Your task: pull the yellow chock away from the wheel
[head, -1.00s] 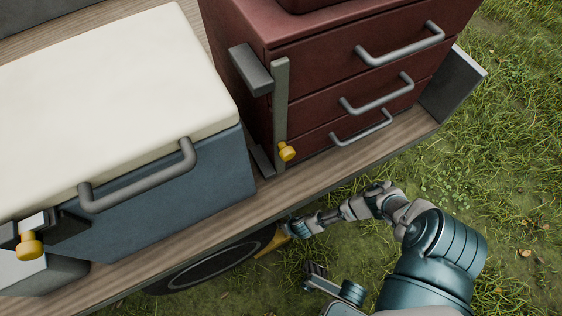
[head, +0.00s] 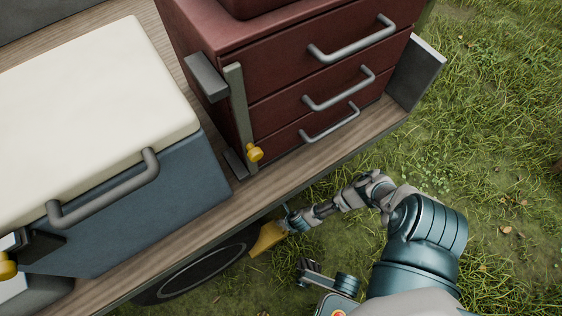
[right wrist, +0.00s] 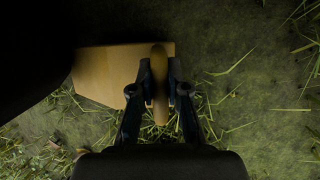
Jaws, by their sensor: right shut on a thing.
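The yellow chock (head: 267,238) is on the grass at the right end of the dark wheel (head: 205,270), under the cart's edge. Its left tip looks close to the tyre in the head view; I cannot tell whether they touch. My right gripper (head: 294,220) is at the chock's right side. In the right wrist view, the chock's flat body (right wrist: 105,78) lies left of and beyond the fingers. My right gripper (right wrist: 157,92) is shut on its upright handle (right wrist: 159,65). I do not make out my left gripper.
The wooden cart deck (head: 165,255) overhangs the wheel. It carries a blue cooler with a white lid (head: 100,90) and a red drawer cabinet (head: 300,75). Open grass (head: 500,170) lies to the right.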

